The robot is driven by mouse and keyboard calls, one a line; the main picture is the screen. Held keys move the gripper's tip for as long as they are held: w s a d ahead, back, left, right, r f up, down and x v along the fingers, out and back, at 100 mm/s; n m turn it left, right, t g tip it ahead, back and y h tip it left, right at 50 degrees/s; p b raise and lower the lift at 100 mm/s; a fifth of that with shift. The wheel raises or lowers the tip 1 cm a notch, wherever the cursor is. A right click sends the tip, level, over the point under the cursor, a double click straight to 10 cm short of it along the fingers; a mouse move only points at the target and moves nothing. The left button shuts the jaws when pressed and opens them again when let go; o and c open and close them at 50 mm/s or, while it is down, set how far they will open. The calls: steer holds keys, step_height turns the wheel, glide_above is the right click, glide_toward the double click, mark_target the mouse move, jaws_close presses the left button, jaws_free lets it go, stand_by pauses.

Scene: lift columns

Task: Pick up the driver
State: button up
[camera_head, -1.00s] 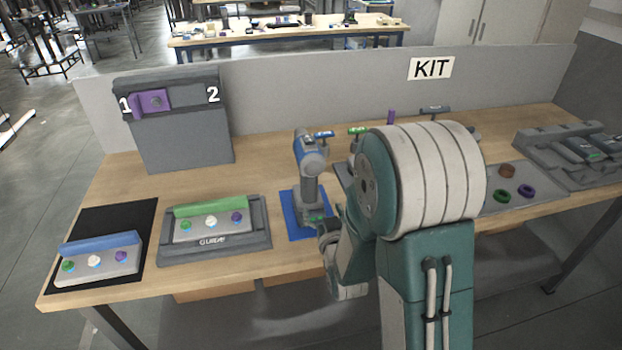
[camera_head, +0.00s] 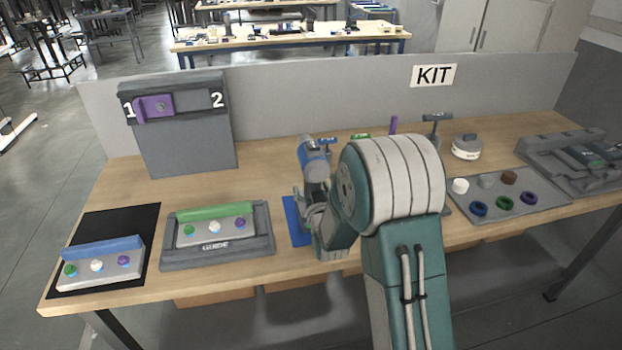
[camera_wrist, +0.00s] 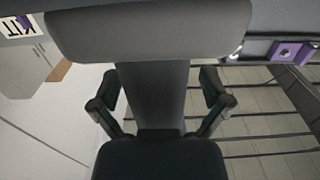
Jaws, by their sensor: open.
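The driver (camera_head: 314,160) is blue and grey and stands upright on a blue mat (camera_head: 292,222) in the middle of the table. My gripper (camera_head: 312,212) is at its handle in the head view, and my arm hides part of the driver. In the wrist view the driver's grey handle (camera_wrist: 155,88) runs between the two open fingers of my gripper (camera_wrist: 160,92), with its wider grey body (camera_wrist: 150,35) above. Gaps show between the fingers and the handle.
A grey guide tray (camera_head: 262,243) with a green-topped block is left of the driver. A black mat (camera_head: 130,220) with a blue-topped block is farther left. A parts tray (camera_head: 525,180) with coloured rings is right. A grey box with a purple slider (camera_head: 155,106) stands behind.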

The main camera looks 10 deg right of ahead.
steer(key=shift+c, duration=0.3)
steer(key=shift+d, duration=0.1)
jaws_close()
steer(key=shift+r, duration=0.1)
steer(key=shift+r, duration=0.1)
